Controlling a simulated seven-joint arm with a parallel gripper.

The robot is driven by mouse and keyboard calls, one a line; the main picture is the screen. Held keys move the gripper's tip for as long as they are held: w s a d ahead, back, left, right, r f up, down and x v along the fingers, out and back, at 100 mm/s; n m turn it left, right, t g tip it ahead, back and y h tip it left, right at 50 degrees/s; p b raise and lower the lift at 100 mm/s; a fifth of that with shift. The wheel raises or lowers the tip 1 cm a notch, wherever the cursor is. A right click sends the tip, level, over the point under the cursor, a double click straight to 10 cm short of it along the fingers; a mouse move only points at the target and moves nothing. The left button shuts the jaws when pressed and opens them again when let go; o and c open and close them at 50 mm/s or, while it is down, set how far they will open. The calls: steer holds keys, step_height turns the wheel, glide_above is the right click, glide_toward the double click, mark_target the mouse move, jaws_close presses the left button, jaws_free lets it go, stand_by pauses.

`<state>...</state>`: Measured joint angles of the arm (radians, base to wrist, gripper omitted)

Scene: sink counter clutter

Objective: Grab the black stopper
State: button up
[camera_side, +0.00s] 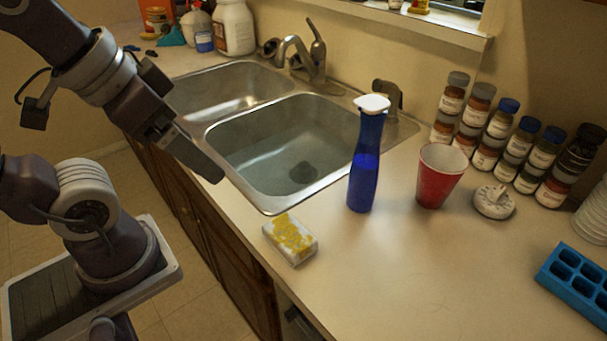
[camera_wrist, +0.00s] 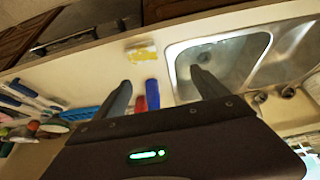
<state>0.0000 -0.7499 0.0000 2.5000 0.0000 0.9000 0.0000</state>
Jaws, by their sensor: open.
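A dark round patch (camera_side: 303,172) lies on the floor of the near sink basin (camera_side: 250,176). It also shows as a small dark patch in the wrist view (camera_wrist: 204,57). It is the likeliest black stopper, but I cannot tell it from a drain opening. My gripper (camera_side: 214,174) is above the counter's front edge, left of the patch in the side view. In the wrist view my gripper (camera_wrist: 160,75) has its two fingers spread wide with nothing held between them. The patch is apart from the fingers.
A yellow and white sponge (camera_side: 290,238) lies on the front counter. A blue bottle (camera_side: 366,155), a red cup (camera_side: 440,175) and a white knobbed disc (camera_side: 494,201) stand right of the sink. Several spice jars (camera_side: 500,135) line the wall. The faucet (camera_side: 297,52) rises behind the basins.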

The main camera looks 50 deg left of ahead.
steer(key=c, duration=0.4)
